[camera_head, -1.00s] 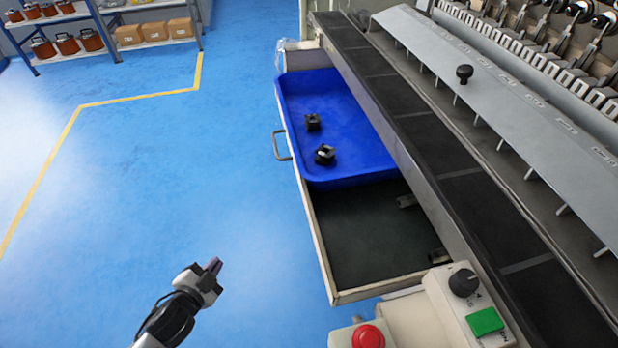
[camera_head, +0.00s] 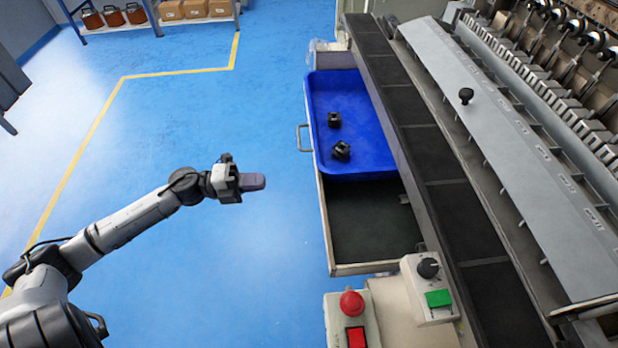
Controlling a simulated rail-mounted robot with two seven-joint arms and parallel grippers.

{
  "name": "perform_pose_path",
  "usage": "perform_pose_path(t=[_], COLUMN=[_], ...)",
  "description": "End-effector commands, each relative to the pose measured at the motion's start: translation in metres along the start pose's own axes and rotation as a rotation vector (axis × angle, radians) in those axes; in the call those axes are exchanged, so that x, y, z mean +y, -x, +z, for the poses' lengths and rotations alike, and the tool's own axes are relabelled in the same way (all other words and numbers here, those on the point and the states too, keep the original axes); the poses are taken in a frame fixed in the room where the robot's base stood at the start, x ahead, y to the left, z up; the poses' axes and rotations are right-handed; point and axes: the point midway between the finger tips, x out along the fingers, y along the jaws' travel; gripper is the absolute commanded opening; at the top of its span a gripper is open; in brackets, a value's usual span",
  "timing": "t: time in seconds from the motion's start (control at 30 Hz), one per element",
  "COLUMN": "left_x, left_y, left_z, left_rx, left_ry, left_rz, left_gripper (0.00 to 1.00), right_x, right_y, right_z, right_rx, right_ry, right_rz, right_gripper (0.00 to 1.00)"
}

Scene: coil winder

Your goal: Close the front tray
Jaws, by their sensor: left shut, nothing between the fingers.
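The front tray (camera_head: 327,228) is a pale drawer pulled out from the left side of the coil winder (camera_head: 480,140). A metal handle (camera_head: 301,138) sits on its outer face. A blue bin (camera_head: 350,105) with two small black parts (camera_head: 341,150) lies in its far part; the near part is empty and dark. My left gripper (camera_head: 258,182) is shut and empty, over the floor to the left of the tray. It points right and is apart from the handle and the tray wall. My right gripper is not in view.
A control box with a red button (camera_head: 352,303) and a panel with a black knob and green button (camera_head: 438,298) stand at the tray's near end. A shelf with pots and boxes (camera_head: 197,8) stands at the far left. The blue floor (camera_head: 200,110) left of the tray is clear.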

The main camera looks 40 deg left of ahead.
Motion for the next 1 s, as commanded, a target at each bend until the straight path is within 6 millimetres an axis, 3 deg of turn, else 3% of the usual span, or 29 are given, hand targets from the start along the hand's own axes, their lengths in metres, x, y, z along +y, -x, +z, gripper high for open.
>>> perform_pose_path(t=[0.17,0.5,0.73,1.0], left_x=[0.002,-0.001,-0.002,0.0], left_y=[-0.033,-0.083,-0.106,-0.119], left_z=[0.0,0.0,0.0,0.0], left_rx=[0.002,-0.001,-0.002,-0.002], left_ry=[-0.005,-0.002,-0.001,0.0], left_rz=[-0.003,-0.003,-0.003,-0.002], left_gripper=[0.0,0.0,0.0,0.0], right_x=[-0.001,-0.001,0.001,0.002], right_y=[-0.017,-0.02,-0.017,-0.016], right_z=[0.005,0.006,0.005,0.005], right_rx=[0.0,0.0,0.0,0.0], right_ry=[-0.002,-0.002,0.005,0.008], right_rz=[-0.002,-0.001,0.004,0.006], right_gripper=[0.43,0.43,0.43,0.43])
